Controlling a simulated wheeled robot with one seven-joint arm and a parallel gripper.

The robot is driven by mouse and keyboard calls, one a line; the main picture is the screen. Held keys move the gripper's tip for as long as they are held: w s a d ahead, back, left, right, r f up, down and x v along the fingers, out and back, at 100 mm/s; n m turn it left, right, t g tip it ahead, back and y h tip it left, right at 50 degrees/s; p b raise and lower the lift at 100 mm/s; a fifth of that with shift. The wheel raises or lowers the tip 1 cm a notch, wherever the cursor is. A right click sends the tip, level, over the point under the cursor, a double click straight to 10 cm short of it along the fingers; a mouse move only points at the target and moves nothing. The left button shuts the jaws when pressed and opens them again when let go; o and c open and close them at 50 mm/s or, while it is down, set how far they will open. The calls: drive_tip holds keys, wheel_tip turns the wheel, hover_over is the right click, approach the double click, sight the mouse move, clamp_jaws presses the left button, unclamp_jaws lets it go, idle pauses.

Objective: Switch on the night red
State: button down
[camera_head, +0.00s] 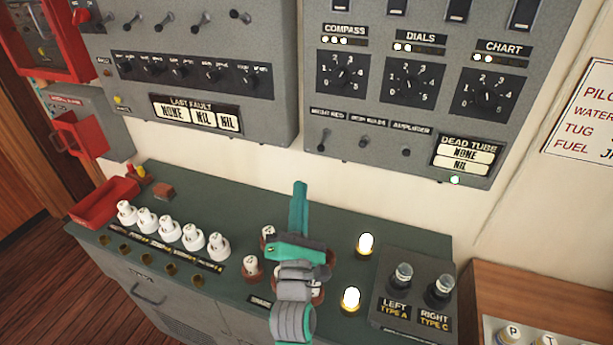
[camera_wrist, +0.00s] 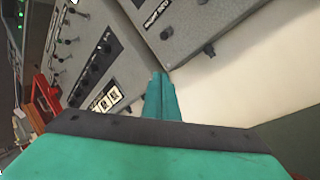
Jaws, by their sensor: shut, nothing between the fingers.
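The night red switch (camera_head: 321,147) is a small dark toggle under a black label (camera_head: 327,112) that reads "NIGHT RED", at the lower left of the right wall panel (camera_head: 312,90). The label (camera_wrist: 158,14) also shows at the top of the wrist view, with a dark toggle (camera_wrist: 209,49) near the panel's lower edge. My gripper (camera_head: 299,188) is shut and empty. It appears over the console, below the panel in the picture and apart from the switch. Its teal fingers (camera_wrist: 160,85) point toward the panels in the wrist view. Whether the switch is up or down is too small to tell.
Two similar toggles (camera_head: 363,142) (camera_head: 406,152) sit to the right of the switch. The left wall panel (camera_head: 200,60) is beside it. The green console (camera_head: 370,215) carries white knobs (camera_head: 168,229), lit lamps (camera_head: 366,244) and a red tray (camera_head: 105,200). Bare wall lies below the panels.

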sight(324, 140)
drive_tip(key=x, duration=0.9)
drive_tip(key=shift+s+d+r, duration=0.1)
drive_tip(key=shift+d+r, duration=0.15)
drive_tip(key=shift+s+d+r, duration=0.75)
drive_tip(key=shift+s+d, duration=0.3)
drive_tip(key=shift+w, duration=0.15)
